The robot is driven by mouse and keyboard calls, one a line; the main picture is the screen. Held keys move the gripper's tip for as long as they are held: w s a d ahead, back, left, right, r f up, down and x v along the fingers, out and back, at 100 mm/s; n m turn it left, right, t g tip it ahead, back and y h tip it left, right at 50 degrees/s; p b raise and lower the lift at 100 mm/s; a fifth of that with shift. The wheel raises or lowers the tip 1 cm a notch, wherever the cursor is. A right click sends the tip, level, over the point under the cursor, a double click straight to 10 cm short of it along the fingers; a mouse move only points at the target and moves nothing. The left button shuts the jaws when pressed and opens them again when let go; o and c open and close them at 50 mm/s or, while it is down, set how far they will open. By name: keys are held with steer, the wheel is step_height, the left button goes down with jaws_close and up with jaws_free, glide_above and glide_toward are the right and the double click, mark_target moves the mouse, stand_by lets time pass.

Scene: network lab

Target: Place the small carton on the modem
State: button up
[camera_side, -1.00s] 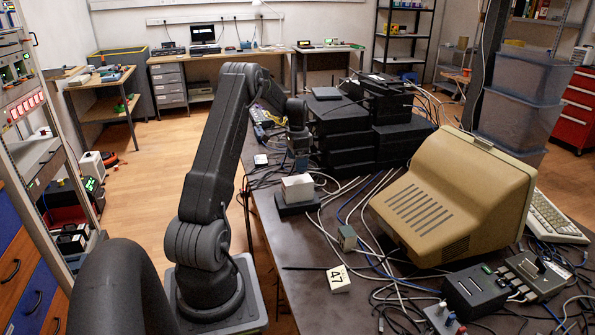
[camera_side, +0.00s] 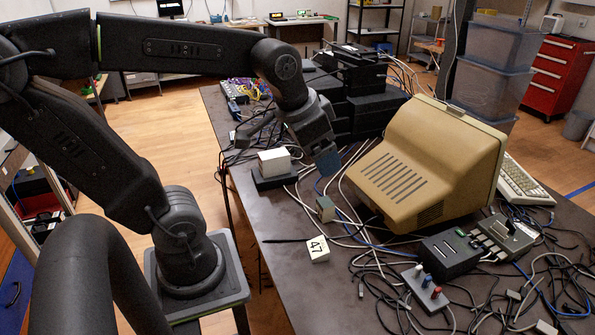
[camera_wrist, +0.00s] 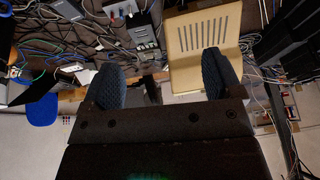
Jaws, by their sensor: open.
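A small white box, which looks like the carton (camera_side: 274,160), sits on a flat black box that looks like the modem (camera_side: 270,181), near the table's left edge in the side view. My gripper (camera_side: 292,148) is open, with its fingers spread apart, just behind and to the right of the white box. In the wrist view the fingers of my gripper (camera_wrist: 163,80) have nothing held between them. I cannot make out the white box in the wrist view.
A beige monitor (camera_side: 420,170) stands close to the right of my gripper. Stacked black devices (camera_side: 375,115) are behind it. A small grey-green box (camera_side: 325,208) and a card marked 47 (camera_side: 318,249) lie in front. Cables cover much of the table (camera_side: 275,275).

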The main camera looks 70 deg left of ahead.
steer(key=s+d+f, duration=0.1)
steer(key=s+d, duration=0.2)
steer(key=s, duration=0.2)
steer(key=shift+d+f+t+h, duration=0.2)
steer(key=shift+d+t+h, duration=0.1)
steer(key=shift+t, duration=0.1)
